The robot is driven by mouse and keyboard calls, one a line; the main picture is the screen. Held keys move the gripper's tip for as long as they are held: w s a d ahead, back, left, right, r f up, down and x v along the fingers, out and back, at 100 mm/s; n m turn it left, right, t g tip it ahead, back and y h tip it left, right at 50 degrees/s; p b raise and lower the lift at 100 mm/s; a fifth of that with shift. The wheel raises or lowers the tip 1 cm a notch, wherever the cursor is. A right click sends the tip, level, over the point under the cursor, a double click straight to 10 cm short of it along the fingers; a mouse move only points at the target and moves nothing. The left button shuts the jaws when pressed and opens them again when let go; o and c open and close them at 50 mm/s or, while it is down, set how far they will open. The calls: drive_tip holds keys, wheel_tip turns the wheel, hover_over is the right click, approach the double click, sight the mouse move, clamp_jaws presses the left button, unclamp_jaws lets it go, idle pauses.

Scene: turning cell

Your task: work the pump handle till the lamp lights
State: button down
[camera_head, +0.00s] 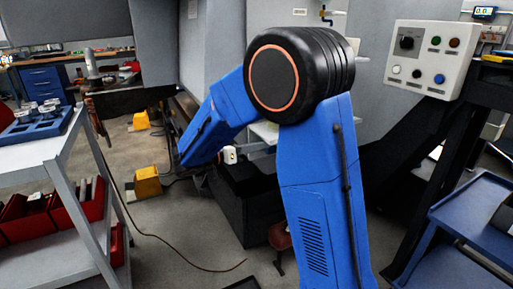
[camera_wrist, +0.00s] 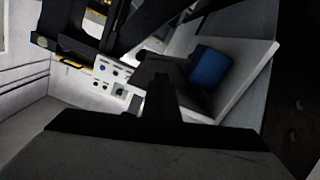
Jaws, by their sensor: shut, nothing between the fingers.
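My gripper (camera_wrist: 160,82) shows as a dark, narrow shape in the middle of the wrist view, shut and empty. In the head view my blue arm hides it. No pump handle can be clearly made out in either view. A light grey control box (camera_head: 424,62) stands at the upper right of the head view, with a black knob and several round coloured buttons or lamps. None of them is clearly lit. The box also shows, turned over, in the wrist view (camera_wrist: 105,83), beyond my gripper and apart from it.
A grey trolley (camera_head: 52,150) with a blue tray (camera_head: 40,128) and red bins (camera_head: 75,210) stands at left. A blue cart (camera_head: 478,210) is at right. Yellow foot pedals (camera_head: 147,181) and a cable lie on the floor. A small white cylinder (camera_head: 229,154) shows beside my arm.

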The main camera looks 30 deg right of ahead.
drive_tip(key=d, duration=0.6)
drive_tip(key=shift+f, duration=0.15)
drive_tip(key=shift+d, duration=0.1)
drive_tip(key=shift+d+f, duration=0.1)
